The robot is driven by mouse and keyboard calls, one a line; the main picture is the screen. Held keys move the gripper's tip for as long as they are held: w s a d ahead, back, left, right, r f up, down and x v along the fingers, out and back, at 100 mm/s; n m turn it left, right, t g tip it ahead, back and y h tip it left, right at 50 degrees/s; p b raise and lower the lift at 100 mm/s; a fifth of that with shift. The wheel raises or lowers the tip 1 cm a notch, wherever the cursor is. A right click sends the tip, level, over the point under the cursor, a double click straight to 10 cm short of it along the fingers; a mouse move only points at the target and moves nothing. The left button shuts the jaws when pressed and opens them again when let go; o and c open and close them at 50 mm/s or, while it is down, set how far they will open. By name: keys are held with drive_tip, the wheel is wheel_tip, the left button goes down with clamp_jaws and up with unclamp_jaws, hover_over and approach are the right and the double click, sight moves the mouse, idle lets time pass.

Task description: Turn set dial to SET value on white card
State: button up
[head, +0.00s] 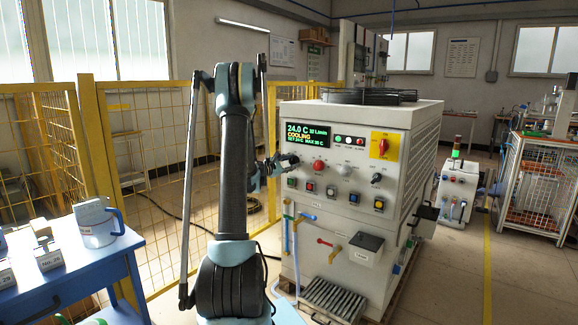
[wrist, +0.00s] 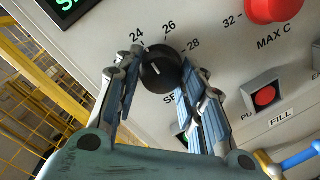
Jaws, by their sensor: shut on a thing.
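The set dial (wrist: 162,68) is a round black knob on the machine's pale front panel, with 24, 26 and 28 printed around its top. A small white mark shows on its face; its exact reading is hard to tell. My gripper (wrist: 158,72) is shut on the dial, one finger on each side. In the head view my gripper (head: 281,163) reaches the panel from the left, below the display (head: 307,134). The display shows 24.0 C, COOLING, and a small line that appears to read SET 24 C. I cannot make out a white card with a SET value.
Pipes and a red-handled valve (head: 325,243) stick out below. A yellow mesh fence (head: 160,200) stands behind my arm; a blue table (head: 70,262) is at left.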

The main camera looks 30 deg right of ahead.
drive_tip(key=m, duration=0.4)
drive_tip(key=shift+r+m+y, duration=0.1)
drive_tip(key=shift+m+y, duration=0.2)
drive_tip(key=shift+s+m+y, duration=0.15)
drive_tip(key=shift+m+y, duration=0.15)
drive_tip(key=shift+m, duration=1.5)
drive_tip(key=o, duration=1)
drive_tip(key=shift+o, duration=0.2)
drive_tip(key=f+v, duration=0.1)
drive_tip(key=v, duration=1)
drive_tip(key=shift+a+r, duration=0.4)
drive_tip(key=shift+a, duration=0.05)
